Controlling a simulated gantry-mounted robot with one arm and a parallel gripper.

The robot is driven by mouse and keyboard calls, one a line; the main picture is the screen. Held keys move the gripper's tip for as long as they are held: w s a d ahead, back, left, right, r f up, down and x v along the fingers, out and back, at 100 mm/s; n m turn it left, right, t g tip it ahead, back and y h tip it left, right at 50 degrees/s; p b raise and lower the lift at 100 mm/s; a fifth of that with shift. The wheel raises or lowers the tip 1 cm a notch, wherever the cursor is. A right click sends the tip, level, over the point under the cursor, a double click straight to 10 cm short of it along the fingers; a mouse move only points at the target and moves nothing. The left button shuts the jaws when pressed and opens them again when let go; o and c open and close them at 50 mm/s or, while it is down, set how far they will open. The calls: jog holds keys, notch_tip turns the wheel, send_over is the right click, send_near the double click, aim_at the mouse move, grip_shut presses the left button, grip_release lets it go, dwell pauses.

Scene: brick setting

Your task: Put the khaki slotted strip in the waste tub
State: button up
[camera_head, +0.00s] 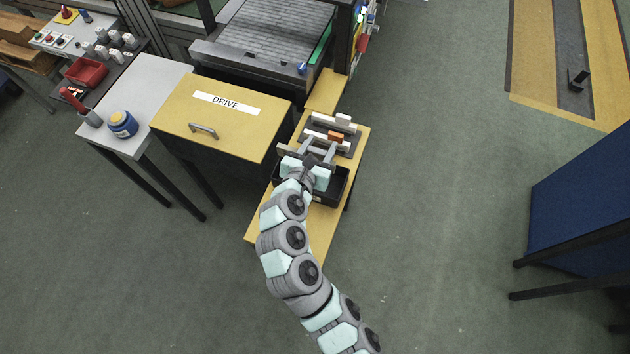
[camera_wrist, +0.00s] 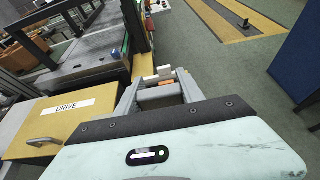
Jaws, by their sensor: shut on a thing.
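My gripper (camera_head: 319,149) is over the yellow bench, above the near side of a dark tray. In the wrist view its two fingers (camera_wrist: 156,94) point away with a greyish bar between them. A pale beige end, likely of the khaki slotted strip (camera_head: 285,149), shows just left of the fingers in the head view; slots cannot be made out. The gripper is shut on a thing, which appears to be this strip. A black open tub (camera_head: 338,193), likely the waste tub, stands on the bench nearer, partly hidden under my wrist.
The dark tray (camera_head: 348,151) holds an orange block (camera_head: 335,136) and white blocks (camera_head: 343,119). The yellow DRIVE box (camera_head: 235,125) stands to the left. A machine with a dark post rises behind. Open floor lies to the right.

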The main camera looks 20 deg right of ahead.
notch_tip(320, 180, down, 17)
jog(key=b, duration=0.2)
jog(key=shift+s+r+b, duration=0.1)
jog(key=shift+r+b, duration=0.05)
jog(key=shift+b, duration=0.2)
jog(key=shift+a+f, duration=0.1)
jog(key=shift+f, duration=0.35)
jog(key=shift+f, duration=0.2)
jog(key=o, duration=1.5)
jog(key=shift+c, duration=0.2)
